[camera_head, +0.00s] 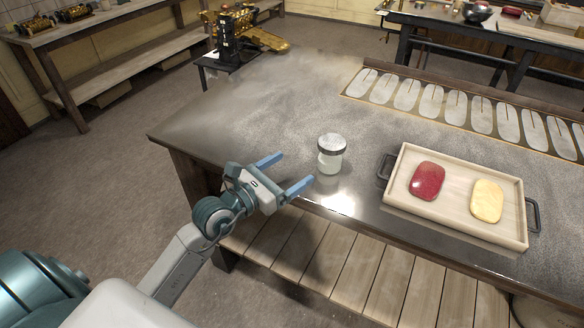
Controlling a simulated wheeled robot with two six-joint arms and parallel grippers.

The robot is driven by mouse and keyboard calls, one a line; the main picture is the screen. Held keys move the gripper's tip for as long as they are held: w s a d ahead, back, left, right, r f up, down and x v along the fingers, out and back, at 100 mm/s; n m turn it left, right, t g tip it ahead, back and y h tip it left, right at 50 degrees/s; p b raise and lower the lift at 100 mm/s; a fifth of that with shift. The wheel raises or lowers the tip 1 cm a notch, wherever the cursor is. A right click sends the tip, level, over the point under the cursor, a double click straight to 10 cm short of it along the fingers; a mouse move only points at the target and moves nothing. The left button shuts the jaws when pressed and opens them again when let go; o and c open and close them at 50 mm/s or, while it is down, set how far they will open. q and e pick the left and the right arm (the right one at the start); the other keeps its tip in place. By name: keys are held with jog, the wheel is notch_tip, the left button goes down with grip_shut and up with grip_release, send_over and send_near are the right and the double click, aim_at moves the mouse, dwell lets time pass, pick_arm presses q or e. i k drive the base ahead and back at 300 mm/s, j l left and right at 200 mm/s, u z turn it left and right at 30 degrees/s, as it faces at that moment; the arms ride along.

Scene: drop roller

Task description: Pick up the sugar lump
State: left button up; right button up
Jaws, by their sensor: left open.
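A wooden tray (455,215) with dark handles lies on the metal-topped table at the right. Two rounded, glossy lumps lie flat in it: a red lump (427,181) on the left and a pale yellow lump (487,201) on the right. Either could be the sugar lump; I cannot tell which one is meant. My left gripper (292,171) is open and empty at the table's front edge, with its blue fingers spread. It is well to the left of the tray and touches neither lump. My right gripper is not in view.
A glass jar (330,154) with a grey lid stands between my left gripper and the tray. A row of pale oval plates (432,101) runs along the table's back right. A brass machine (236,37) stands beyond the far edge. The table's left part is clear.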

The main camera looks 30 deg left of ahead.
aim_at(487, 201)
jog(key=i+l+u, duration=0.2)
jog(key=l, duration=0.75)
jog(key=i+l+u, duration=0.2)
jog(key=l, duration=0.75)
jog(key=l+u, duration=0.2)
jog(key=l, duration=0.75)
jog(key=k, duration=0.05)
